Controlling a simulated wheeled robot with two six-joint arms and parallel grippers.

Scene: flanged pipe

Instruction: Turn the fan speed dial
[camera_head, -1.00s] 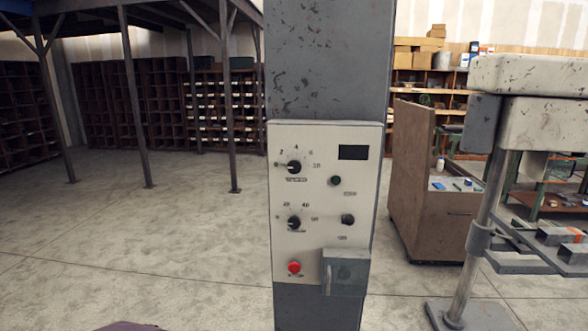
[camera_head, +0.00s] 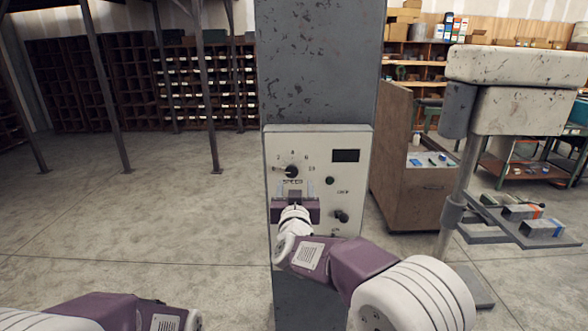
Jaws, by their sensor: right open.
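The dial marked SPEED (camera_head: 291,170) is a black round knob with a numbered scale on the upper left of the pale control panel (camera_head: 360,190). My right gripper (camera_head: 296,187) is in front of the panel, just below that dial, with its two fingers apart and nothing between them. I cannot tell whether the fingertips touch the panel. The gripper and wrist hide the lower left dial, and my arm hides the lower part of the panel. My left arm (camera_head: 120,312) shows at the bottom left; its fingers are out of view.
A grey machine stand with a side tray (camera_head: 500,235) and a brown cabinet (camera_head: 400,170) stand to the right.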

